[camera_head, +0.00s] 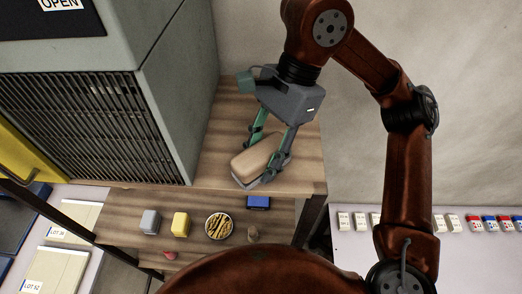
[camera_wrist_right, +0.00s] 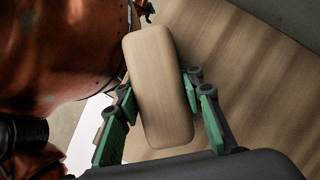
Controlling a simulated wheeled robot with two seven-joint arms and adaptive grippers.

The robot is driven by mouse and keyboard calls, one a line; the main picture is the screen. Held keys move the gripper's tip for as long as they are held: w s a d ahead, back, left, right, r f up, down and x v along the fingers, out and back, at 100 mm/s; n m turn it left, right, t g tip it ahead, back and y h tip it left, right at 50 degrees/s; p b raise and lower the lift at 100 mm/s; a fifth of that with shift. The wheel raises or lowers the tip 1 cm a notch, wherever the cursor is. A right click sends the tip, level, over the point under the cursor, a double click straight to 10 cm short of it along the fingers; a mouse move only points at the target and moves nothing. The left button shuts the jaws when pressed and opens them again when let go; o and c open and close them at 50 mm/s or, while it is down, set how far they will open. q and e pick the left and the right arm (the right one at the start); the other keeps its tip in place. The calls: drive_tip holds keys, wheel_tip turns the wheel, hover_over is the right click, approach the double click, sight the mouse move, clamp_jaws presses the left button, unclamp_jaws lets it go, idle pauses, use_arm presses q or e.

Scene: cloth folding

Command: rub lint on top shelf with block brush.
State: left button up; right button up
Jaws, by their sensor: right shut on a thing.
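The block brush (camera_head: 258,155) has a tan wooden back and a grey underside. It is at the front part of the wooden top shelf (camera_head: 222,150), right of the grey cabinet. My right gripper (camera_head: 266,158) is shut on the brush from above, with a finger along each long side. In the right wrist view the brush (camera_wrist_right: 158,85) lies between the green-and-grey fingers (camera_wrist_right: 160,105). Its underside is at or close to the shelf; I cannot tell if it touches. No lint is visible on the shelf. My left gripper is out of view.
A large grey vented cabinet (camera_head: 178,90) stands left of the brush. On the lower shelf are a grey block (camera_head: 150,222), a yellow block (camera_head: 181,224), a striped round item (camera_head: 219,226) and a blue box (camera_head: 258,202). The top shelf behind the brush is bare.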

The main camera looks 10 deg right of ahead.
drive_tip(key=shift+a+r, duration=0.1)
drive_tip(key=shift+a, duration=0.35)
drive_tip(key=shift+w+a, duration=0.2)
drive_tip(key=shift+a, duration=0.15)
drive_tip(key=shift+w+d+p, duration=0.2)
drive_tip(key=shift+w+d, duration=0.05)
drive_tip(key=shift+w, duration=0.3)
drive_tip(key=shift+w+d+p, duration=0.15)
drive_tip(key=shift+w+d, duration=0.1)
drive_tip(key=shift+w, duration=0.7)
drive_tip(key=shift+w+d+p, duration=0.35)
drive_tip(key=shift+w, duration=0.75)
drive_tip(key=shift+w+d+p, duration=0.3)
drive_tip(key=shift+w, duration=0.8)
drive_tip(key=shift+w+d+p, duration=0.35)
drive_tip(key=shift+w, duration=0.75)
drive_tip(key=shift+s, duration=0.1)
